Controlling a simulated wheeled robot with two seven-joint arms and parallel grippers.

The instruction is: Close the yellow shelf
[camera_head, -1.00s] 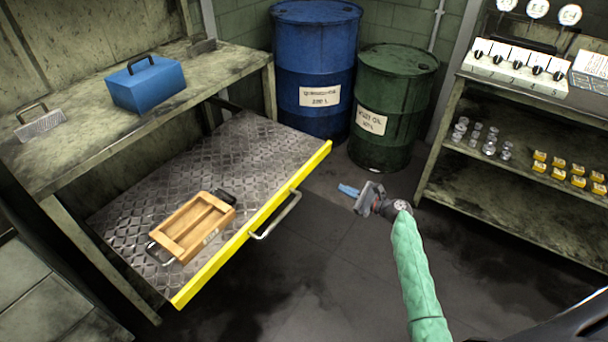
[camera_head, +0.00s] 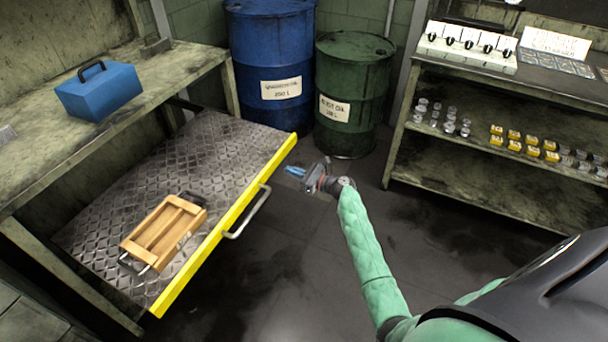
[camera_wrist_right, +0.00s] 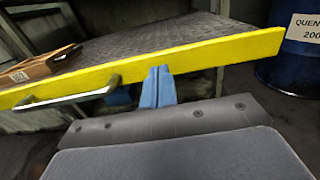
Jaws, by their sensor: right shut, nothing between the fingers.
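The yellow shelf, a pulled-out diamond-plate drawer with a yellow front edge (camera_head: 228,222), sticks out below the workbench. A metal handle (camera_head: 248,212) is fixed to its front. A wooden crate (camera_head: 163,233) lies on the plate. My right gripper (camera_head: 290,171) is shut and empty, in front of the yellow edge near its far end. In the right wrist view the blue fingertips (camera_wrist_right: 158,86) are together just before the yellow front (camera_wrist_right: 200,55), to the right of the handle (camera_wrist_right: 70,97). I cannot tell whether they touch it. My left gripper is not in view.
A blue toolbox (camera_head: 98,91) stands on the workbench (camera_head: 40,150). A blue barrel (camera_head: 270,50) and a green barrel (camera_head: 352,80) stand behind the drawer's far end. A rack (camera_head: 500,185) with small parts is at the right. The floor (camera_head: 290,260) before the drawer is clear.

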